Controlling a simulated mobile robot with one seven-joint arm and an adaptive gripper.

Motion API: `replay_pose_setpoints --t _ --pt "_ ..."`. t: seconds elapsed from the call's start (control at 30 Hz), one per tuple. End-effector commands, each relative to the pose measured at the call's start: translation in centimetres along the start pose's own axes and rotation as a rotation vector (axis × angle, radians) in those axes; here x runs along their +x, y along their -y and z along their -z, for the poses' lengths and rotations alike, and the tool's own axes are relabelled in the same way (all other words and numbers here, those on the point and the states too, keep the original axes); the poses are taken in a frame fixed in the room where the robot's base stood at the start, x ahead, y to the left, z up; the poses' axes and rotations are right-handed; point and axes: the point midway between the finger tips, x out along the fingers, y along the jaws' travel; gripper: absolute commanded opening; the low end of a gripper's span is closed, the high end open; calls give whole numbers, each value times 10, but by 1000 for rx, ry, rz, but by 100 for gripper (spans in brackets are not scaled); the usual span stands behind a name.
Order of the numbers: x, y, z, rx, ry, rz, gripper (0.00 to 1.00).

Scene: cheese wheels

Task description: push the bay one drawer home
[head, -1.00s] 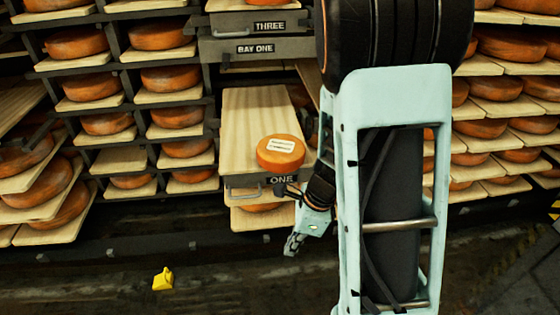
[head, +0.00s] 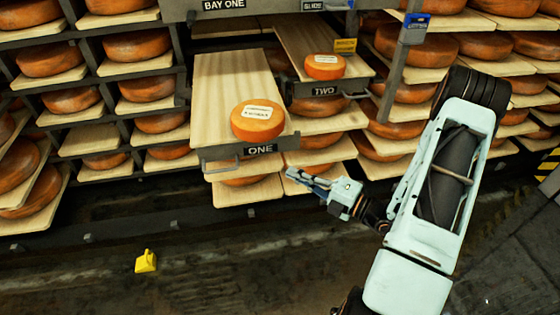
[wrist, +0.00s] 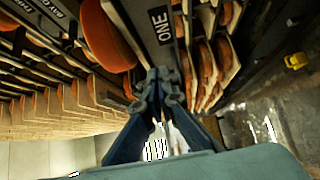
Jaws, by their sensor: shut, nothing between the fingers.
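The bay one drawer (head: 212,105), a wooden board with a dark front labelled ONE and a metal handle, stands pulled out of the rack in the head view. An orange cheese wheel (head: 257,121) with a white label sits near its front end. In the wrist view the dark ONE front (wrist: 160,25) is above the fingers, with an orange cheese wheel (wrist: 102,35) to its left. My gripper (head: 290,174) is shut and empty, just right of and below the drawer front in the head view. It also shows in the wrist view (wrist: 158,78). I see no clear contact with the drawer.
A second drawer, labelled TWO (head: 325,90), is also out to the right, with a cheese wheel (head: 324,67) on it. Racks of cheese surround both. A yellow object (head: 146,261) lies on the floor at lower left. The floor in front is otherwise largely open.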

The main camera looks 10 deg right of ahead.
Motion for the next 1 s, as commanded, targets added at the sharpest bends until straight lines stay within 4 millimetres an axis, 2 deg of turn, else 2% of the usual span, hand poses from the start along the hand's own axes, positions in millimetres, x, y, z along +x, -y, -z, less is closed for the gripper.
replay_pose_setpoints --t 0.17,0.5,0.7,1.0 --pt "29 1 2 -3 -9 0 0" --pt "100 2 1 -6 -8 2 0" --pt "117 2 -20 -5 -7 4 0" --pt "123 0 -26 -3 -5 4 0"
